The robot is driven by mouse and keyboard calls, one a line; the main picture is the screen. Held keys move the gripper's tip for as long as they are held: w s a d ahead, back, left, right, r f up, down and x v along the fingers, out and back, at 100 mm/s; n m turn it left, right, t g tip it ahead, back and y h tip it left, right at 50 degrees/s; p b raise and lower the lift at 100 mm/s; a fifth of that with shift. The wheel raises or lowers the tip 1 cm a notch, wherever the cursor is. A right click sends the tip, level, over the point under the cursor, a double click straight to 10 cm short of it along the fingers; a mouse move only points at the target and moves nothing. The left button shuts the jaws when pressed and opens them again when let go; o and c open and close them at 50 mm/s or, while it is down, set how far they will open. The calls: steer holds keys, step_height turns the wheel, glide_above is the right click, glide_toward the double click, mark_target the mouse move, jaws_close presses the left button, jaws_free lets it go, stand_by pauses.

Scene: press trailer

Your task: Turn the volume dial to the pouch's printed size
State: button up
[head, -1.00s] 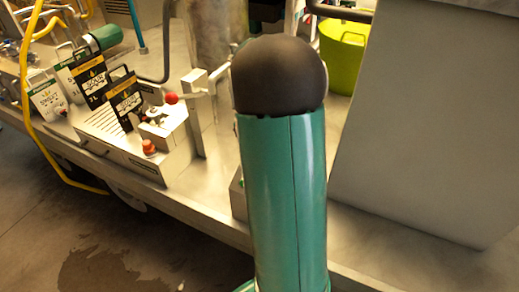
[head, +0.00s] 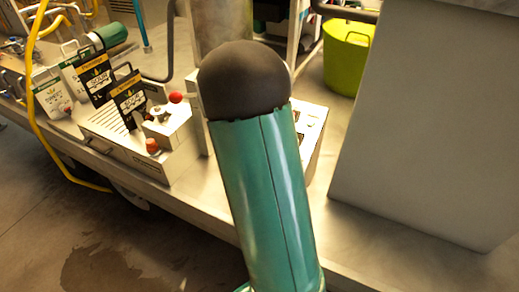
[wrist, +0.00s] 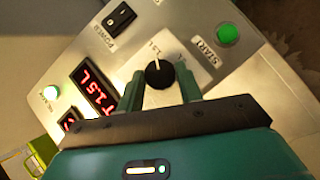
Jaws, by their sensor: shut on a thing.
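The volume dial (wrist: 159,72) is a black round knob with a pale pointer line, on a light plate of a metal control panel. In the wrist view my gripper (wrist: 161,84) has one finger on each side of the knob and is shut on it. The pointer is near a printed "1.5 L" mark. The red display (wrist: 95,90) reads about 1.5 L. In the head view two dark pouches (head: 95,78) (head: 128,98) and a white pouch (head: 52,96) stand at the left; their printed sizes are too small to read surely. My arm hides the gripper there.
A slotted metal machine (head: 165,150) with red knobs stands by the pouches. A lime tub (head: 347,60) and a large grey block (head: 430,130) are at right.

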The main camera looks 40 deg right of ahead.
stand_by(0.4)
steer(key=o, duration=1)
steer(key=shift+s, duration=0.1)
steer(key=v, duration=1.3)
steer(key=shift+w+a+r, duration=0.2)
steer(key=shift+w, duration=0.15)
